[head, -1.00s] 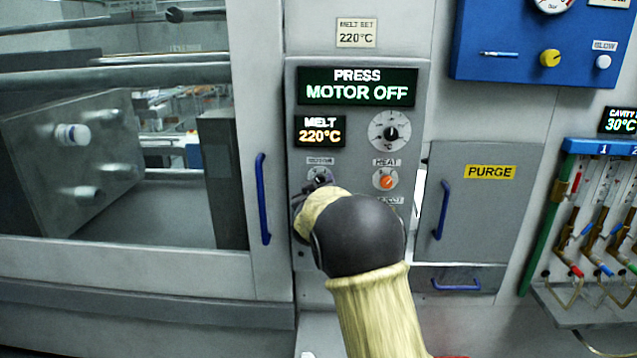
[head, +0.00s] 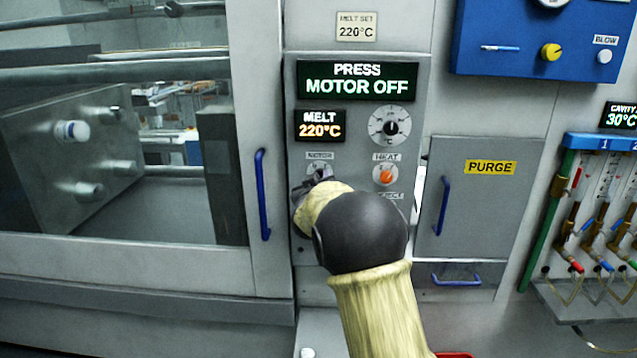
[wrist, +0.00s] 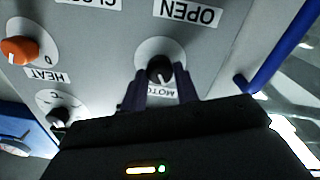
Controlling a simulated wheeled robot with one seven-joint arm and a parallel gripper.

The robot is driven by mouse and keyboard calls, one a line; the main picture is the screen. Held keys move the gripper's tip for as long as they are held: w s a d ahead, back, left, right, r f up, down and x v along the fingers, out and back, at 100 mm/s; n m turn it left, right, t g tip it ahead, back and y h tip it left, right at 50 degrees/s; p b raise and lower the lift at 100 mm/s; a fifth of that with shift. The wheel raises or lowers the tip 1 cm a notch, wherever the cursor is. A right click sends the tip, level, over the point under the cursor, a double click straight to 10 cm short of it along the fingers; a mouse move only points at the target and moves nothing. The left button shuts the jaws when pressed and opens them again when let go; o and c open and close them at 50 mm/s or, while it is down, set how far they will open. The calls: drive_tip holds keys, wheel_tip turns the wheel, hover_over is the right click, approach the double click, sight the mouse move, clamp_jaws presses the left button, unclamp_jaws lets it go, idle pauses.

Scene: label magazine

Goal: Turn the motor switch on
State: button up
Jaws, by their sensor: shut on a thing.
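The motor switch (head: 318,170) is a small dark knob on a pale round dial under a MOTOR label, on the grey control panel (head: 350,205). It also shows in the wrist view (wrist: 160,68), upside down, between the fingertips. My gripper (head: 320,180) is at the knob in the head view and hides part of it. In the wrist view my gripper (wrist: 160,82) is shut on the motor switch, one finger on each side. The display (head: 357,81) above reads PRESS MOTOR OFF.
The orange HEAT knob (head: 385,174) sits just right of the motor switch. The temperature dial (head: 390,125) is above it. A blue door handle (head: 262,195) stands to the left. A grey PURGE door (head: 470,210) with a blue handle is to the right.

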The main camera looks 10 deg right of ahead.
drive_tip(key=shift+d+m+b, duration=0.1)
drive_tip(key=shift+m+b, duration=4.1)
drive_tip(key=shift+m, duration=2.2)
drive_tip(key=o, duration=1)
drive_tip(key=shift+s, duration=0.1)
